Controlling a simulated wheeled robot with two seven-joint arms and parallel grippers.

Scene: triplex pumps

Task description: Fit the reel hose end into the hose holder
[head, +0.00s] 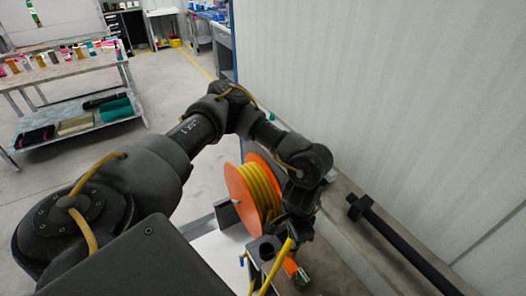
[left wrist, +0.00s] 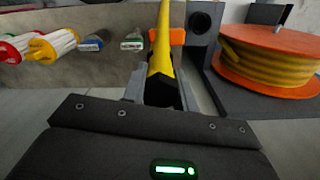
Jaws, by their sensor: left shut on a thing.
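The orange reel (head: 250,196) with yellow hose wound on it stands beside my left gripper in the head view; it also shows at the right of the left wrist view (left wrist: 270,62). My left gripper (left wrist: 160,92) is shut on the yellow reel hose end (left wrist: 162,50), which points away from the jaws. An orange part (left wrist: 177,36) shows at the far end of the hose. A black block with a round hole (left wrist: 203,24), seemingly the hose holder, stands just right of the hose, apart from it. In the head view my arm partly hides this area. My right gripper is not in view.
Several coupling-like pieces with red, yellow and green parts (left wrist: 52,44) line the left of the left wrist view. A long black bar (head: 400,240) lies along the white wall (head: 380,90). A table with bottles (head: 65,68) stands far left; the floor between is clear.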

